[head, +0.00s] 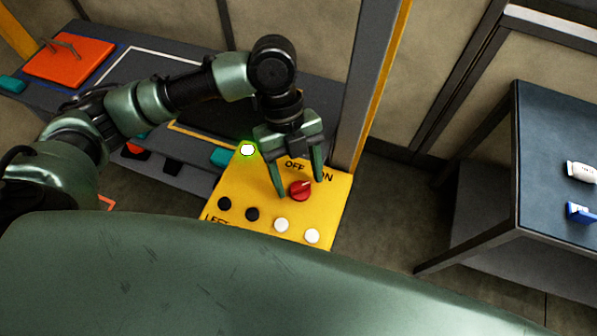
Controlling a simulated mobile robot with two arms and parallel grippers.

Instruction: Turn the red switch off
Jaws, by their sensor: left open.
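The red switch (300,190) is a round knob on the yellow panel (333,215). The words OFF and ON stand above it, and a pale mark on the knob points up and right, toward ON. My left gripper (299,189) comes down from above with its fingers spread, one on each side of the knob in this view. I cannot tell whether the fingers touch it. A round lamp (248,150) with a green glow is lit at the panel's upper left corner. My right gripper is not in view.
Black buttons (252,214) and white buttons (281,225) sit in a row below the switch. A grey post with a yellow edge (383,85) rises behind the panel. A dark table (555,130) stands at right. An orange plate (70,62) lies at far left.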

